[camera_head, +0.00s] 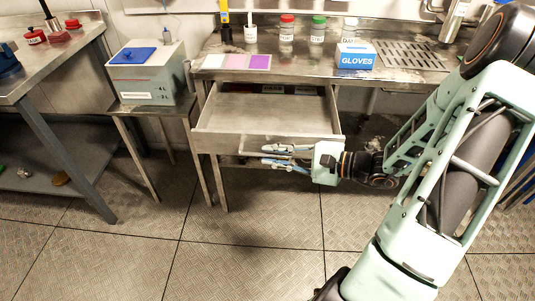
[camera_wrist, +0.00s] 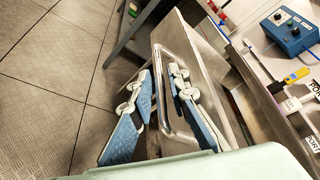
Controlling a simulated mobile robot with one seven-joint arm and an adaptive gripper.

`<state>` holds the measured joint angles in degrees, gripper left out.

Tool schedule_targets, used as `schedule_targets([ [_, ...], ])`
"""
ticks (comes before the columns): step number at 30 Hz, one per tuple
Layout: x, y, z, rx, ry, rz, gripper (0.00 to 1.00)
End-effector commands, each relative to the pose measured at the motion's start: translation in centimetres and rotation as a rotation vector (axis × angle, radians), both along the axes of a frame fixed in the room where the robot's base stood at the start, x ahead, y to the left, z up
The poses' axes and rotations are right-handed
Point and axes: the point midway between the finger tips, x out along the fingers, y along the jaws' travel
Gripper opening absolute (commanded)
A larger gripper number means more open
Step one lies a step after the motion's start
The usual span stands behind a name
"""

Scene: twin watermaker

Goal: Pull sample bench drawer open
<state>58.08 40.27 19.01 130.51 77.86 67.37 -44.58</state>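The sample bench drawer (camera_head: 262,114) is pulled well out below the bench top, and its inside shows as a bare metal tray. Its front panel also shows in the wrist view (camera_wrist: 210,75), with a bar handle (camera_wrist: 158,65) on it. My gripper (camera_head: 264,155) is low in front of the drawer front, at the handle. In the wrist view, its two blue-padded fingers (camera_wrist: 161,71) stand apart on either side of the handle bar. One finger is between bar and panel, the other outside. A narrow gap seems to show beside the bar; contact is hard to tell.
The bench top (camera_head: 405,76) carries a glove box (camera_head: 355,56), coloured cards (camera_head: 237,62) and several jars. A small table with a grey device (camera_head: 150,75) stands close left of the drawer. The floor (camera_head: 240,255) in front is clear.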

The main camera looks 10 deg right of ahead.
Motion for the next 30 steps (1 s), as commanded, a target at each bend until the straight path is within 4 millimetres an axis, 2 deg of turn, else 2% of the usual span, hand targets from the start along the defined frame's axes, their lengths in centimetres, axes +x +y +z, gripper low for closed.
schedule_targets([
  [9,-3.9,-5.5,1.4,-0.003,-0.001,-0.004,0.16],
  [15,-5.4,-7.6,2.0,-0.002,-0.001,-0.004,0.16],
  [30,-5.9,-8.0,2.2,-0.001,0.000,-0.001,0.16],
])
